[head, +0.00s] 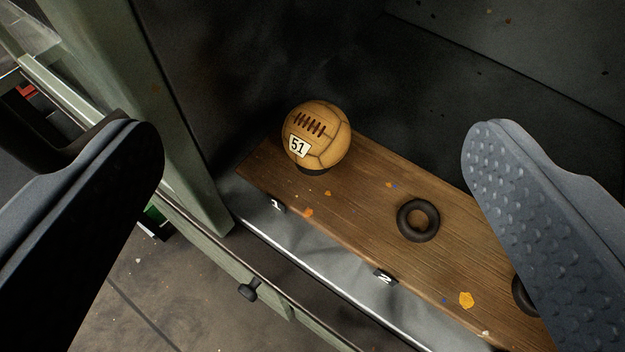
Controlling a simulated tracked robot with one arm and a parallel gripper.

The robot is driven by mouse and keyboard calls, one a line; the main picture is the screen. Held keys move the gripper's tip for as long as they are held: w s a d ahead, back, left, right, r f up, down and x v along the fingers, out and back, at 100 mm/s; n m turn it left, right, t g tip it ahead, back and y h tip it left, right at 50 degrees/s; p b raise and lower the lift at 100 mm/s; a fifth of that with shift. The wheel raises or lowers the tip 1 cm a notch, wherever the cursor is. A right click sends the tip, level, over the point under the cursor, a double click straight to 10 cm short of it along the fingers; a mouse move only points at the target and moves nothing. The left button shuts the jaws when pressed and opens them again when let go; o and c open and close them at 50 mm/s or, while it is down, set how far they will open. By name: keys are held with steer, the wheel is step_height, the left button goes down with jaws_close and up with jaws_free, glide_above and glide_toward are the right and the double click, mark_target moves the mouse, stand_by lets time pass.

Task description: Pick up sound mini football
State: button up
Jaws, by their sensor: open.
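A small tan leather ball (316,136) with dark lacing and a white label reading 51 sits on a dark ring at the far left end of a wooden shelf board (360,210). It stands by the spot marked 1. My gripper (312,145) is open, with one dark finger at the left and one studded grey finger at the right. The ball shows between the fingers, farther off, and neither finger touches it. The underside of the ball is hidden.
An empty black ring (418,220) lies by the mark 2, and another ring (524,297) is partly hidden by the right finger. A green post (180,110) stands left of the ball. Dark walls close in behind. A black knob (249,290) sticks out in front, below the shelf.

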glide_toward(317, 160)
steer(key=shift+g, duration=0.3)
steer(key=x, duration=0.2)
steer(key=b+x, duration=0.1)
steer(key=x, duration=0.1)
steer(key=r+x, duration=0.1)
steer(key=x, duration=0.1)
steer(key=shift+w+a+f+b, duration=0.1)
steer(key=shift+w+a+b, duration=0.05)
steer(key=shift+w+b, duration=0.3)
steer(key=x, duration=0.2)
steer(key=b+x, duration=0.1)
steer(key=x, duration=0.1)
steer(key=shift+f, duration=0.25)
steer(key=shift+w+f+b, duration=0.1)
steer(key=shift+w+b, duration=0.25)
steer(key=shift+w, duration=0.05)
steer(key=c, duration=1.1)
